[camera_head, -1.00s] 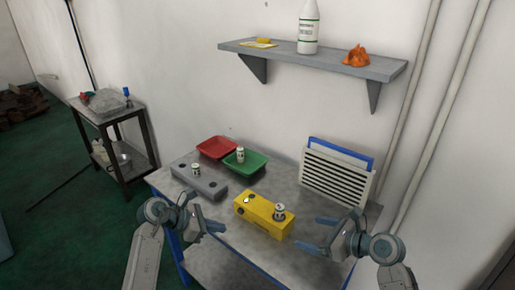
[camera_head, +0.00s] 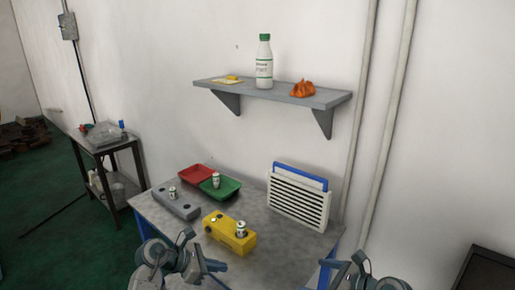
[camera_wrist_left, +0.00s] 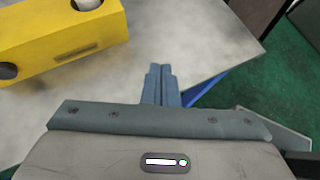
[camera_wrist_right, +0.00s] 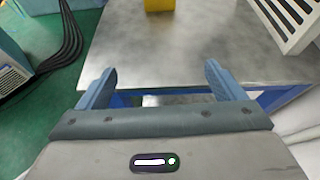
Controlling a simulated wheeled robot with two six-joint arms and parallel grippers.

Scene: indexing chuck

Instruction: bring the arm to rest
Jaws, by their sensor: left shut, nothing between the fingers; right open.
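My left gripper (camera_head: 218,272) is at the table's front edge, in front of the yellow block (camera_head: 220,229). In the left wrist view its fingers (camera_wrist_left: 161,84) are together with nothing between them. The yellow block also shows there (camera_wrist_left: 70,38), apart from the fingers. My right gripper (camera_head: 328,272) is low in the head view, partly cut off by the bottom edge. In the right wrist view its fingers (camera_wrist_right: 164,84) are wide apart and empty, over the table's front edge.
The table (camera_head: 275,236) carries a grey block (camera_head: 184,211), a red tray (camera_head: 195,170), a green tray (camera_head: 229,188) and a slatted panel (camera_head: 296,206). Small white cans stand at the yellow block, grey block and green tray. A wall shelf (camera_head: 320,98) hangs above. A side table (camera_head: 99,146) stands left.

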